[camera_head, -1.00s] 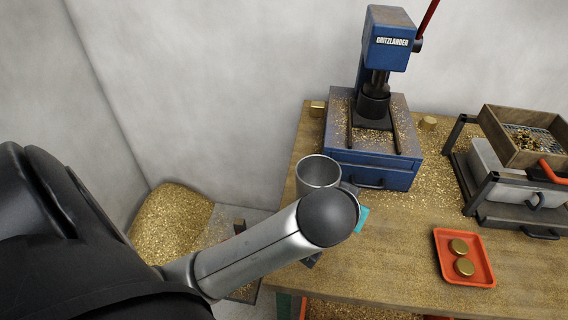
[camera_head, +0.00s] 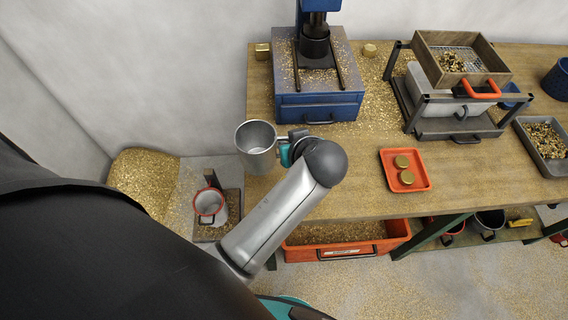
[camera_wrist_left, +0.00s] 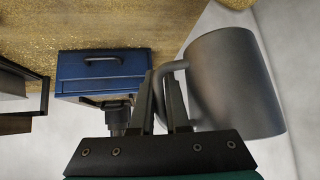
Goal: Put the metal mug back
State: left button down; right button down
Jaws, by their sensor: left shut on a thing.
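The grey metal mug (camera_head: 256,146) is in the head view, upright at the left end of the workbench (camera_head: 350,195). My left gripper (camera_head: 292,146) is at its right side, shut on the handle. In the left wrist view the mug (camera_wrist_left: 238,85) shows large at the right, with its handle between the fingers of my left gripper (camera_wrist_left: 168,92). I cannot tell for certain whether the mug's base touches the bench. My right gripper is not in view.
The blue drill press (camera_head: 318,90) stands behind the mug. An orange tray (camera_head: 417,156) with two brass pieces lies to the right. A white mug with a red rim (camera_head: 209,206) stands low at the left. An orange bin (camera_head: 335,252) sits under the bench. The bench's middle has free room.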

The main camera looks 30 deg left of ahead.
pick_arm(q)
notch_tip(320, 180, down, 8)
jog(key=shift+r+b, duration=0.1)
jog(key=shift+b, duration=0.5)
jog(key=shift+f+b, duration=0.45)
jog(key=shift+f, duration=1.75)
jog(key=shift+f, duration=0.2)
jog(key=c, duration=0.9)
grip_release()
jog(key=shift+r, duration=0.15)
